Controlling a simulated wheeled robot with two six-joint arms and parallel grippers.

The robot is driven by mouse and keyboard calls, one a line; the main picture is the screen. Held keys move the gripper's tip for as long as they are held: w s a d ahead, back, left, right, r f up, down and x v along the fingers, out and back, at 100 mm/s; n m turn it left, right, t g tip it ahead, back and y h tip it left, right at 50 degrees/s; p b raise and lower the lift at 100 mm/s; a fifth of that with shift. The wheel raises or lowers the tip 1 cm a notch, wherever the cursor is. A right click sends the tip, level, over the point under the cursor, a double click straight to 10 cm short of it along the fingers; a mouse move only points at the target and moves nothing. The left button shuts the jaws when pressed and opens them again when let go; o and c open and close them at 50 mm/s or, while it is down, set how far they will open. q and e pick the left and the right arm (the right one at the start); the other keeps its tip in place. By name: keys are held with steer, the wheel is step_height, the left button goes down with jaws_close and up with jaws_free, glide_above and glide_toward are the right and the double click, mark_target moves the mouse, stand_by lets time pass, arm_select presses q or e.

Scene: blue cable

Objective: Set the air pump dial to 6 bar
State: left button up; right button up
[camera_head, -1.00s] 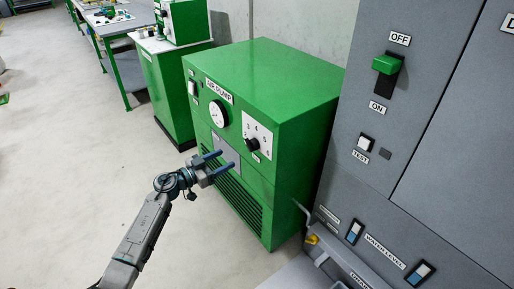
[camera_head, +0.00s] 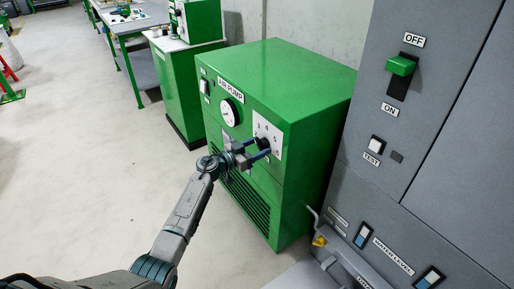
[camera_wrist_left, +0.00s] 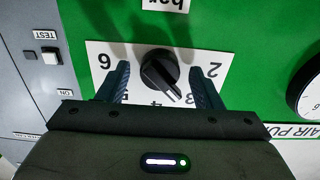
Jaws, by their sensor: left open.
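The green air pump (camera_head: 288,85) stands at the middle of the head view. Its black dial (camera_wrist_left: 160,73) sits on a white plate (camera_wrist_left: 135,52) that appears upside down in the left wrist view. The 2 and 6 are readable; the 4 is partly visible, and other numbers are hidden or cut off. The dial's white line points to the lower right there, between the 4 and 2 side. My left gripper (camera_head: 260,149) is open at the dial; in the wrist view its fingers (camera_wrist_left: 158,75) flank the dial with a visible gap on each side. My right gripper is not in view.
A round gauge (camera_head: 229,112) is left of the dial plate on the pump. A grey cabinet (camera_head: 350,190) with a green-handled switch (camera_head: 402,66) stands close on the right. A green cabinet (camera_head: 172,85) and workbenches are behind left. Floor at left is clear.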

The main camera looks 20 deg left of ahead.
arm_select(q)
steer(key=c, duration=1)
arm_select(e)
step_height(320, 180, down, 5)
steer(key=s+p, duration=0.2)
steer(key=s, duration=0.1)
arm_select(q)
steer(key=m+b, duration=0.7)
steer(key=m, duration=2)
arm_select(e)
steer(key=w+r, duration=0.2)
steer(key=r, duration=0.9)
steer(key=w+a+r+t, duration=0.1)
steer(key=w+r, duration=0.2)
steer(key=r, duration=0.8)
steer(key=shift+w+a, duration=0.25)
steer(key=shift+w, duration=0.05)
